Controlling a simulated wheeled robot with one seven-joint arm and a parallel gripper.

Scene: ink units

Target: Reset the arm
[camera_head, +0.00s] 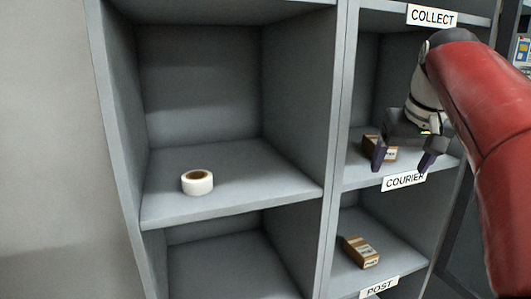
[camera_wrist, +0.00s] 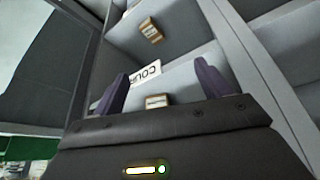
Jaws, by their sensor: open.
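My gripper (camera_head: 405,162) is open, its two dark purple fingers apart, in front of the right-hand shelf compartment above the COURIER label (camera_head: 404,181). My red arm reaches in from the right. A small brown box (camera_head: 371,148) sits on that shelf, partly hidden behind a finger. In the wrist view the fingers of my gripper (camera_wrist: 160,88) stand apart with nothing held between them. A box (camera_wrist: 157,101) shows beyond, between them, and looks apart from both.
A grey shelf unit (camera_head: 333,110) fills the view. A white tape roll (camera_head: 197,182) lies on the left middle shelf. Another brown box (camera_head: 360,251) lies on the shelf above the POST label (camera_head: 379,288). A COLLECT label (camera_head: 432,16) is at the top. The lower left compartment looks empty.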

